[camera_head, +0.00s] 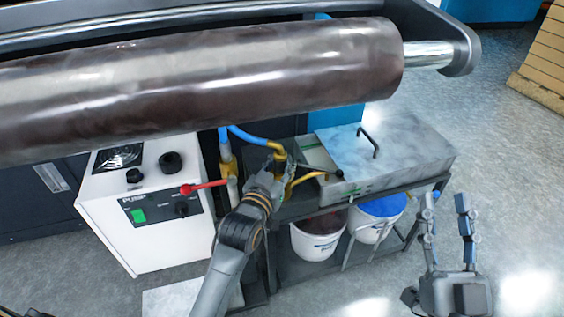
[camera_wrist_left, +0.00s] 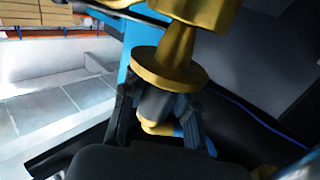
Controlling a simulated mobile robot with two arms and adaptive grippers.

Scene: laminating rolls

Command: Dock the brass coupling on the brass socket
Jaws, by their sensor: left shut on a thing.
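My left gripper (camera_head: 276,168) is at the left end of the steel tray, beside a brass elbow (camera_head: 275,148) on a blue hose. In the left wrist view its fingers (camera_wrist_left: 158,112) are shut around a grey sleeve (camera_wrist_left: 157,103), with a brass bend and blue hose showing behind it; this looks like the coupling. A flanged brass fitting (camera_wrist_left: 168,72), which looks like the socket, lies in line with the sleeve. The flange overlaps the sleeve's end, so I cannot tell whether they touch or are seated. My right gripper (camera_head: 448,222) is open and empty at the lower right.
A large dark roller (camera_head: 250,75) spans the space above. A white pump box (camera_head: 150,235) with a red lever (camera_head: 205,187) stands left. A lidded steel tray (camera_head: 400,150) sits on a frame above two buckets (camera_head: 318,240). Floor at the right is clear.

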